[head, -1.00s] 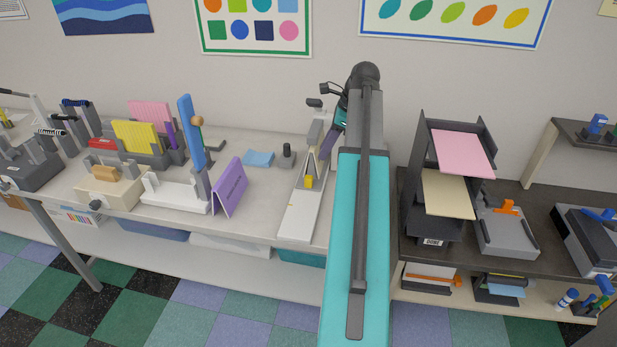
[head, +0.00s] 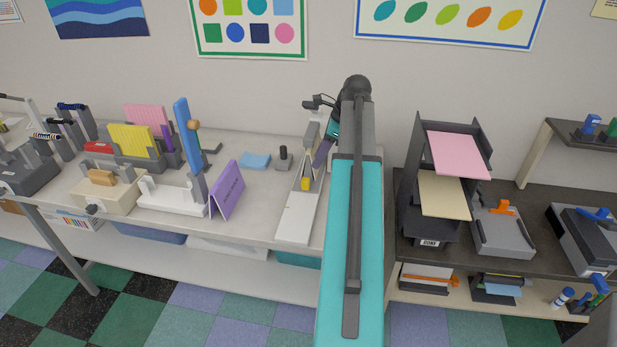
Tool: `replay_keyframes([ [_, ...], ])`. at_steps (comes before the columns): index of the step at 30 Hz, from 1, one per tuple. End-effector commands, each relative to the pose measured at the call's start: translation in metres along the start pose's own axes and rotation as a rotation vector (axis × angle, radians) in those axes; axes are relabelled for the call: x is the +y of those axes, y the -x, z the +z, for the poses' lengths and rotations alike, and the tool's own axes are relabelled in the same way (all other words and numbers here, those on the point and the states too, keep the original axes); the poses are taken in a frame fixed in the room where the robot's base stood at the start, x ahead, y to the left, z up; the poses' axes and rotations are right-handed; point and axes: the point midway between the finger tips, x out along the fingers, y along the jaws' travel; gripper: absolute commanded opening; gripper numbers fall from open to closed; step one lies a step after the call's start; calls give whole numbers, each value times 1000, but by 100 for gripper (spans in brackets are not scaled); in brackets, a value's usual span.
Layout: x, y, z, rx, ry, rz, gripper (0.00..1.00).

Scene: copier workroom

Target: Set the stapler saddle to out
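The stapler, which I take to be the long white base (head: 298,222) with a raised grey arm (head: 311,134), stands at the right end of the light table. A small yellow block (head: 305,184) sits partway along the base; I cannot tell for sure whether it is the saddle. My gripper (head: 322,150) is at the far end of the stapler, close to its right side. It is small and partly covered by my own arm, so its fingers and any contact do not show clearly.
A purple folded sign (head: 228,190) and a white stand with a blue upright (head: 188,135) are left of the stapler. A blue pad (head: 255,161) and a small dark-knobbed item (head: 283,158) lie behind. A dark tray rack (head: 408,215) stands to the right.

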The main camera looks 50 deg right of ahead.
Motion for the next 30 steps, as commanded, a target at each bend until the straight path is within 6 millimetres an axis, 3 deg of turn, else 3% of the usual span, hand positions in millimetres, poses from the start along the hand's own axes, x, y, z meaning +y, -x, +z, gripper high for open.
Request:
replay_keyframes([
  [21, 0, -78, 0, 1, -1, 0, 30],
  [30, 0, -99, -1, 1, -1, -1, 30],
])
